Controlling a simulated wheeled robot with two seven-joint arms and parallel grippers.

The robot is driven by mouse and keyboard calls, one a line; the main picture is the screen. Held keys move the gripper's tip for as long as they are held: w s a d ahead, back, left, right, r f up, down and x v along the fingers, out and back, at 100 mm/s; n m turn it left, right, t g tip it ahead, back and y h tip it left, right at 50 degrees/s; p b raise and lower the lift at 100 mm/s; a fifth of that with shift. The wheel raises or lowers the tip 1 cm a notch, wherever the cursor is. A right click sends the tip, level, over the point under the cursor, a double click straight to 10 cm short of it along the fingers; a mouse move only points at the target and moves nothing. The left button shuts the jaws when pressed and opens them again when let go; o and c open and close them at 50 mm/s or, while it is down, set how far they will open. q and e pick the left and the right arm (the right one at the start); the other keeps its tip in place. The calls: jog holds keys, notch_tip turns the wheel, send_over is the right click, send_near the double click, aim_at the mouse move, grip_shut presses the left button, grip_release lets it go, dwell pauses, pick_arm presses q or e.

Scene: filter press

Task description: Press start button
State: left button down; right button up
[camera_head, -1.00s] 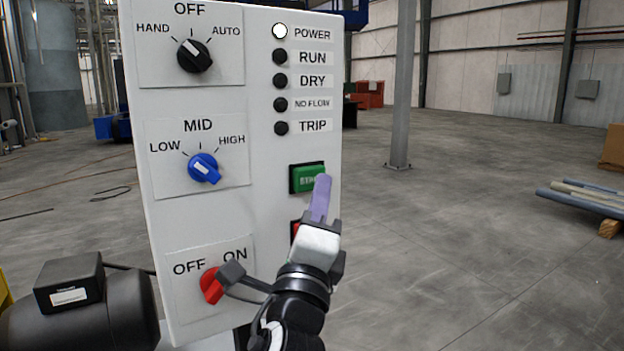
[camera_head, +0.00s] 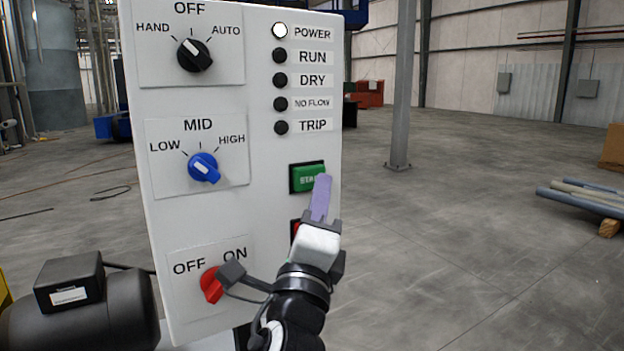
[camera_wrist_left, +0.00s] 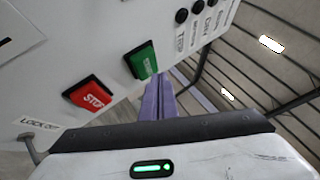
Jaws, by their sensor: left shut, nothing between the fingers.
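The green start button (camera_head: 306,177) sits in a black frame on the right side of the white control panel (camera_head: 235,215). It also shows in the left wrist view (camera_wrist_left: 143,62). My left gripper (camera_head: 321,182) is shut and empty, its purple fingers pointing up at the button's lower right corner and covering part of it in the head view. In the left wrist view the fingertips (camera_wrist_left: 159,80) lie just right of the button; I cannot tell whether they touch it. My right gripper is not in view.
The red stop button (camera_wrist_left: 92,95) is below the start button, mostly hidden by my gripper in the head view. A red OFF/ON switch (camera_head: 212,285) is lower left. The POWER lamp (camera_head: 280,31) is white; RUN (camera_head: 280,56) is dark.

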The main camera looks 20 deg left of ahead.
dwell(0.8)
pick_arm(q)
jog(key=shift+w+a, duration=0.3)
jog(key=shift+a, duration=0.05)
jog(key=shift+w+a+p, duration=0.35)
jog(key=shift+w+a, duration=0.05)
jog(key=shift+a, duration=0.1)
dwell(0.8)
jog(key=shift+s+d, duration=0.7)
jog(key=shift+d, duration=0.1)
jog(key=shift+d, duration=0.1)
jog(key=s+d, duration=0.1)
jog(key=d, duration=0.1)
jog(key=s+d, duration=0.1)
jog(key=s, duration=0.1)
jog(key=shift+d, duration=0.4)
dwell(0.7)
